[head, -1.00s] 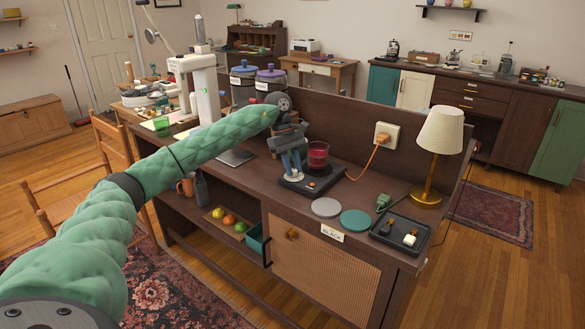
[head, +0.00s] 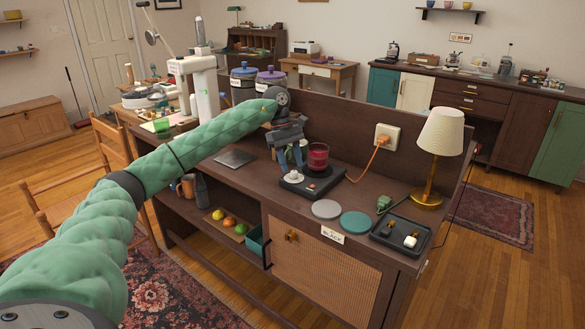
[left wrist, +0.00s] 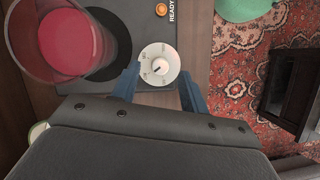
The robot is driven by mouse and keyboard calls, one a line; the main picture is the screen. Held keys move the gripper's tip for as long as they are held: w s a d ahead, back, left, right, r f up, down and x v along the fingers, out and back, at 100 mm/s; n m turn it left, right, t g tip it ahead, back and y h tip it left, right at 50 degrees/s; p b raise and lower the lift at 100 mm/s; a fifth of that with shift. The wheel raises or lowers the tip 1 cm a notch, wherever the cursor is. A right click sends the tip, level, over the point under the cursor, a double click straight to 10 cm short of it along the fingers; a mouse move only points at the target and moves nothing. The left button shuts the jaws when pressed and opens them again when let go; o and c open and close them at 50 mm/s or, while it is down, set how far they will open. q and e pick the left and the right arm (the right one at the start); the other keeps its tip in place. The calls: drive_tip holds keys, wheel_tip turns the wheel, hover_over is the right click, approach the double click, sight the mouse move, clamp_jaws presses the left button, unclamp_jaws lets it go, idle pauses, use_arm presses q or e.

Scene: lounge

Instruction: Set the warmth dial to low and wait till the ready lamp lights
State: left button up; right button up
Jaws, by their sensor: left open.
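The black candle warmer (head: 318,189) stands on the dark wooden cabinet top, with a glass of red wax (head: 318,157) on it. Its white warmth dial (head: 294,177) is at the near left corner and shows larger in the left wrist view (left wrist: 158,64). A dark mark shows on the knob, but the setting is too small to read. The ready lamp (left wrist: 161,9) looks orange beside the word READY; I cannot tell whether it glows. My left gripper (head: 292,166) is open just above the dial, its blue fingers apart on either side, holding nothing. My right gripper is out of view.
A grey disc (head: 326,208) and a teal disc (head: 355,222) lie right of the warmer. A black tray (head: 400,237) with small items and a lamp (head: 437,150) stand farther right. A dark flat plate (head: 235,158) lies left.

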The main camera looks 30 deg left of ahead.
use_arm(q)
drive_tip(key=v, duration=0.5)
drive_tip(key=shift+a+r, duration=0.1)
drive_tip(key=shift+r, duration=0.2)
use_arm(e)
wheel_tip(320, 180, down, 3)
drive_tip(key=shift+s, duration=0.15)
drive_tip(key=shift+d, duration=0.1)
